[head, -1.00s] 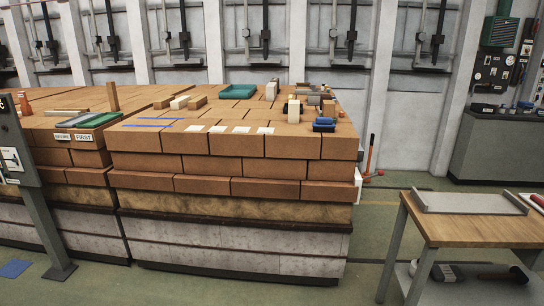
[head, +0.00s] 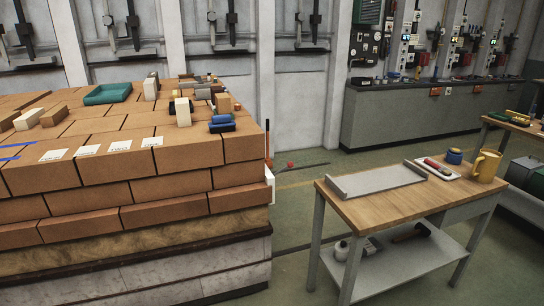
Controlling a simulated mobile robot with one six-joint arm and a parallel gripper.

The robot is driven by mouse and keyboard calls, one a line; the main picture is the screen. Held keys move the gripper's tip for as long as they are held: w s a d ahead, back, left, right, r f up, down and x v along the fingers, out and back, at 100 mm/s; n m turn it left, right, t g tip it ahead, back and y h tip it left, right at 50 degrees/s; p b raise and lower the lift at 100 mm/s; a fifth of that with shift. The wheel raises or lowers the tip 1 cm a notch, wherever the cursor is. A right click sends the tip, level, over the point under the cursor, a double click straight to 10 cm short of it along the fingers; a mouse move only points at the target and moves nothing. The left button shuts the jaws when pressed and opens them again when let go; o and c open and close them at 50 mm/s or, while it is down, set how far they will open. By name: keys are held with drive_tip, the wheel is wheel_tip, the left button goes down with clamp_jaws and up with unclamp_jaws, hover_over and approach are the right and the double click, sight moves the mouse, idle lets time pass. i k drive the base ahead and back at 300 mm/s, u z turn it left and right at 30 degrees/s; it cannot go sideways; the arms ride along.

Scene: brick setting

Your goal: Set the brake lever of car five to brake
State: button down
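A car loaded with stacked bricks (head: 120,218) fills the left of the head view. A thin upright lever with an orange-red part (head: 267,140) shows just past the car's right end, partly hidden by the bricks. A small red knob (head: 290,165) is low beside it. A white plate (head: 270,184) sticks out at the same end of the car. I cannot read a car number or tell the lever's setting. My gripper is not in view.
A wooden-topped work table (head: 350,206) with a grey tray (head: 377,180) and a yellow mug (head: 485,165) stands at the right. Green floor (head: 295,225) is open between car and table. A grey cabinet (head: 400,120) stands along the back wall.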

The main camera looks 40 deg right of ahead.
sight(290, 165)
drive_tip(key=u, duration=0.05)
drive_tip(key=i, duration=1.05)
